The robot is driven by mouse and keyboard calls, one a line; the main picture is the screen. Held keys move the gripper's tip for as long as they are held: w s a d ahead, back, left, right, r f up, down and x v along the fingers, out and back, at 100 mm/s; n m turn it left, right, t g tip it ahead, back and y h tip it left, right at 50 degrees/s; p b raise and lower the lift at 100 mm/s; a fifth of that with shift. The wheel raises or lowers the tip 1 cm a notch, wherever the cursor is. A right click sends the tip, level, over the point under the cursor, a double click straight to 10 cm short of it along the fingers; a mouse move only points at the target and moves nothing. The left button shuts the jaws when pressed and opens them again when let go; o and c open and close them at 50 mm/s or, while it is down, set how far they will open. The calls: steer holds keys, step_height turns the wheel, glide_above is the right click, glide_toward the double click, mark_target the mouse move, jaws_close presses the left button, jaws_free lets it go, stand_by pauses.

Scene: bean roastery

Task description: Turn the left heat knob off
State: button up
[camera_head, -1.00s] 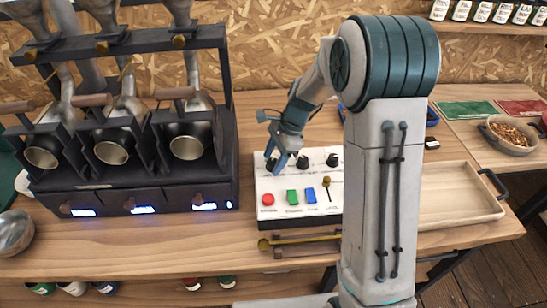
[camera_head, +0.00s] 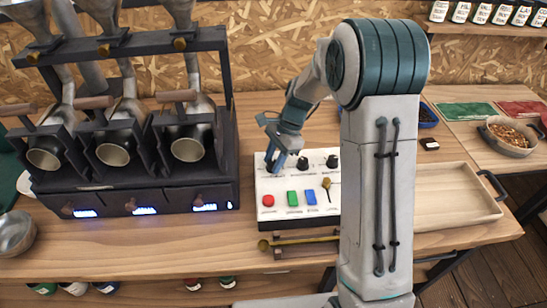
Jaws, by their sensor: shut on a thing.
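The white control box (camera_head: 263,183) stands on the wooden bench, with a row of black heat knobs along its back. The left heat knob is almost wholly hidden by my gripper (camera_head: 274,165), which reaches down onto it and is shut on it. The knob's pointer cannot be made out. The middle knob (camera_head: 302,162) and the right knob (camera_head: 332,161) stand free to the right of my gripper.
The black roaster rack (camera_head: 125,185) stands close on the left. A wooden tray (camera_head: 455,200) lies on the right.

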steer(key=n+g+h+p, duration=0.1)
steer(key=n, duration=0.2)
steer(key=shift+w+n, duration=0.15)
steer(key=shift+n, duration=0.15)
steer(key=n+h+p, duration=0.1)
steer(key=n, duration=0.2)
steer(key=shift+a+n+g, duration=0.15)
steer(key=shift+n+g, duration=0.15)
steer(key=shift+g, duration=0.1)
steer(key=n+h, duration=0.1)
steer(key=n, duration=0.2)
steer(key=n+h, duration=0.1)
steer(key=n, duration=0.2)
steer(key=shift+a+g+p, duration=0.2)
steer(key=shift+g+p, duration=0.1)
steer(key=n+h, duration=0.2)
steer(key=n, duration=0.2)
steer(key=shift+a+n, duration=0.1)
steer(key=shift+n, duration=0.3)
steer(key=shift+n+t+h, duration=0.6)
steer(key=shift+n+h, duration=0.1)
steer(key=shift+n, duration=1.2)
steer(key=o, duration=1)
steer(key=shift+a, duration=0.1)
steer(key=shift+c, duration=0.2)
steer(key=shift+r, duration=0.1)
